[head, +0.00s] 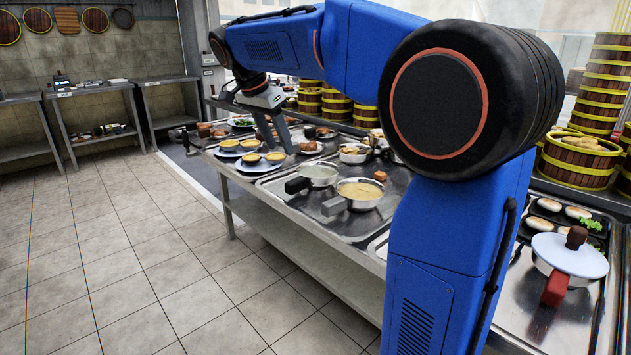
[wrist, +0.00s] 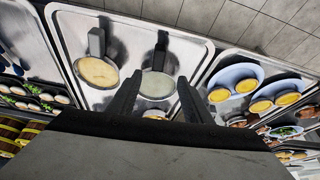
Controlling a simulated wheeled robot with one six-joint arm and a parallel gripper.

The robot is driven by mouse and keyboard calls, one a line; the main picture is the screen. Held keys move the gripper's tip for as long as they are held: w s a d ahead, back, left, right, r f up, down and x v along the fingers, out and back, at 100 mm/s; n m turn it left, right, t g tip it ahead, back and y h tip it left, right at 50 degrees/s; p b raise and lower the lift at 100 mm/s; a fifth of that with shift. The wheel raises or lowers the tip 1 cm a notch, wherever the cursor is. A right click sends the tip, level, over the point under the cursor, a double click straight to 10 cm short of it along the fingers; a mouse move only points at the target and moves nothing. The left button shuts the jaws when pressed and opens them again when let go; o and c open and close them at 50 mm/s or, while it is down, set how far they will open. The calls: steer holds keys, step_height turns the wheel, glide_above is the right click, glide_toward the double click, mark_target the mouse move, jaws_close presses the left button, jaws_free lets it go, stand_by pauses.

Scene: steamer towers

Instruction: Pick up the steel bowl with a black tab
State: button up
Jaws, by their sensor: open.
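My gripper (head: 279,147) is open and empty, fingers pointing down, left of and beyond the bowls in the head view. It also shows in the wrist view (wrist: 160,80).
Yellow cups on blue plates (head: 251,158) stand near the fingers. Another steel pot (head: 354,153) and a small brown item (head: 380,176) are behind the bowls. Steamer towers (head: 603,90) and a white-lidded pot (head: 570,254) are at the right. The floor in front is clear.

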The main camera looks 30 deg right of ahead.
mark_target(295, 180)
steer(key=x, duration=1.5)
steer(key=shift+s+f, duration=0.15)
steer(key=shift+f, duration=0.15)
jaws_close()
